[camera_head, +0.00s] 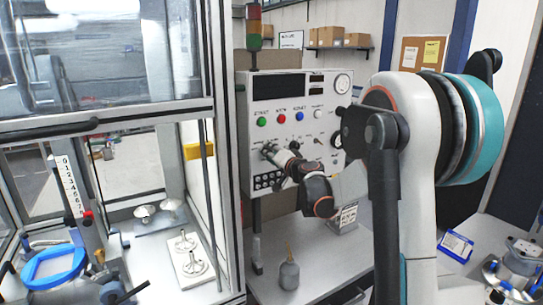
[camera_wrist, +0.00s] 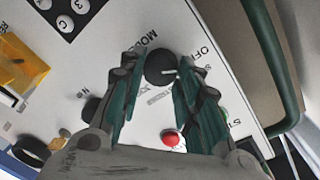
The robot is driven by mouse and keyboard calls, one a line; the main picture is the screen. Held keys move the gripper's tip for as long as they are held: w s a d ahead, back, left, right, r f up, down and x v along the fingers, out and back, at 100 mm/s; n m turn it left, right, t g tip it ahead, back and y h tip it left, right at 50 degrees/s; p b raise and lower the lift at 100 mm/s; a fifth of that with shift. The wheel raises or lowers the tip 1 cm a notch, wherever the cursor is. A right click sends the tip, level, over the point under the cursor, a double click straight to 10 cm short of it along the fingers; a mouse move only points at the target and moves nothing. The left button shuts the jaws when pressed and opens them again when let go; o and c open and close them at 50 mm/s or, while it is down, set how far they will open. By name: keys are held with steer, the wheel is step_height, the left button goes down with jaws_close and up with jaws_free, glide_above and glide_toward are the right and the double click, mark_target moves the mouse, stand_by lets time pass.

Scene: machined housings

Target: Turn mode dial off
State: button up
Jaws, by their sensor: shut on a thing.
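The control panel (camera_head: 262,90) is a light grey box on the bench, with several buttons, knobs and a gauge. My gripper (camera_head: 268,150) reaches to its lower left face, and the dial is hidden behind the gripper there. In the wrist view, the black round mode dial (camera_wrist: 159,67) sits between the two fingertips of my gripper (camera_wrist: 157,72), which are shut on its sides. The word MODE is partly visible beside it, and OFF is printed to its upper right. A white pointer line on the dial points right in the picture.
A red button (camera_wrist: 170,138) lies between the fingers, nearer the wrist. A yellow part (camera_wrist: 20,65), a black keypad (camera_wrist: 68,14) and a green rail (camera_wrist: 272,60) show around it. A glazed cabinet (camera_head: 212,110) stands left of the panel; a grey bottle (camera_head: 289,275) stands on the bench.

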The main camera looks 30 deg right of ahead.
steer(key=shift+f+n, duration=0.1)
steer(key=shift+n, duration=0.4)
steer(key=o, duration=1.1)
steer(key=shift+c, duration=0.2)
steer(key=s, duration=1.2)
steer(key=shift+a+r, duration=0.2)
steer(key=shift+r, duration=0.15)
